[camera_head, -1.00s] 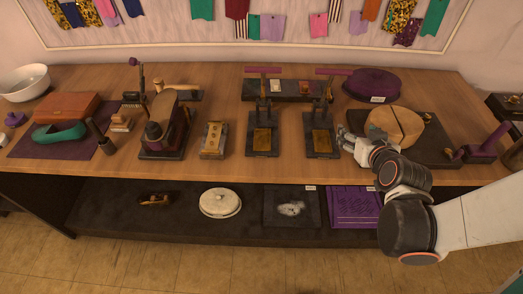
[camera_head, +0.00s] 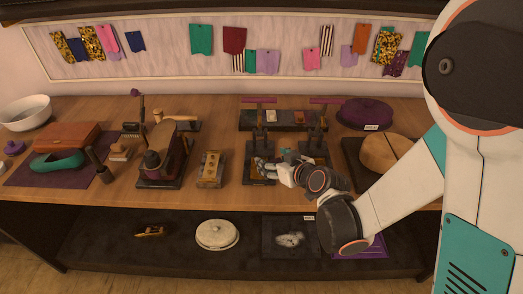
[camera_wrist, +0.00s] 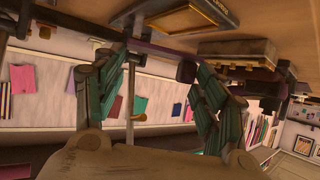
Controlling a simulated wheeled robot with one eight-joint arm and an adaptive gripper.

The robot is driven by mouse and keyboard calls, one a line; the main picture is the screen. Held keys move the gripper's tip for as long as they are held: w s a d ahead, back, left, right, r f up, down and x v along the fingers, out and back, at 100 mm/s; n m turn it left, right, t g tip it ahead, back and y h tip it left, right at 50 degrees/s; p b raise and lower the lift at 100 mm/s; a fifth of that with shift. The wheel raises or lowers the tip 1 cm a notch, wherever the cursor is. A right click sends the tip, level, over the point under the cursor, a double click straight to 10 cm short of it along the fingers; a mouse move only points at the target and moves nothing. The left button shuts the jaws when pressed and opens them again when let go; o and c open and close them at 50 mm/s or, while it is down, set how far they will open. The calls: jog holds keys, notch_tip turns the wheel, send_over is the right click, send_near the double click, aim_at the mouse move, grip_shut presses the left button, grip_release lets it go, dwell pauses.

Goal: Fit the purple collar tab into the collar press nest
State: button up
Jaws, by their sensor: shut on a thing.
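My gripper (camera_head: 268,167) is at the front of the left of two dark presses with gold plates (camera_head: 260,178). In the wrist view its green fingers (camera_wrist: 150,62) stand apart, with a dark purple strip (camera_wrist: 150,48), seemingly the collar tab, between their tips. The strip's full shape is unclear, and it cannot be made out in the head view. The right press (camera_head: 313,150) is partly hidden by my gripper. A dark plate with a gold frame (camera_wrist: 195,12) shows close by in the wrist view, its label unreadable. Which press holds the collar nest cannot be told.
A gold-topped block (camera_head: 210,168) and a padded stand (camera_head: 160,160) are on the left. A round wooden block (camera_head: 383,153) and a purple round cushion (camera_head: 365,113) are on the right. Purple-handled levers (camera_head: 258,100) rise behind the presses.

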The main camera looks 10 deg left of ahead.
jog(key=w+a+b, duration=0.1)
jog(key=w+a, duration=0.4)
jog(key=shift+w+a+f, duration=0.15)
jog(key=shift+f+b, duration=0.95)
jog(key=shift+f, duration=0.75)
jog(key=shift+f+b, duration=0.45)
jog(key=shift+f, duration=0.1)
jog(key=o, duration=0.9)
jog(key=shift+c, duration=0.2)
